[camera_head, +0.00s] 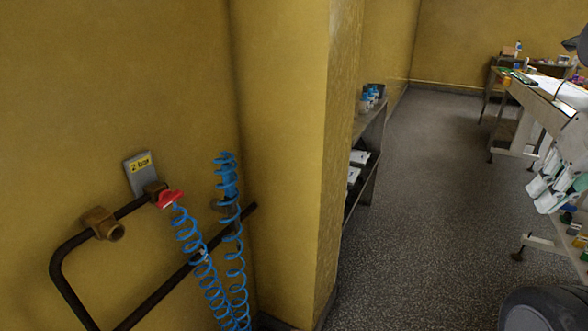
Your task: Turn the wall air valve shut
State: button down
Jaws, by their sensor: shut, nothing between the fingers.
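The wall air valve shows at the left, on a dark pipe along the yellow wall. Its red handle (170,199) sits at the end of a brass body (155,189). The handle looks roughly level in the picture; I cannot tell whether it lies along the pipe or across it. A blue coiled hose (190,235) hangs just below the handle. A grey plate with a yellow label (140,172) is fixed above the valve. My gripper is not in view, and nothing visible touches the handle.
A brass fitting (102,223) sits on the pipe left of the valve. A second blue coil (232,205) hangs to the right. A yellow wall corner (290,150) juts out beside it. Shelves (370,150) and a workbench (545,110) stand beyond. The speckled floor (420,200) between them is clear.

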aim_at(167, 197)
jog(key=i+u, duration=0.1)
jog(key=u, duration=0.4)
jog(key=k+u, duration=0.1)
jog(key=u, duration=0.85)
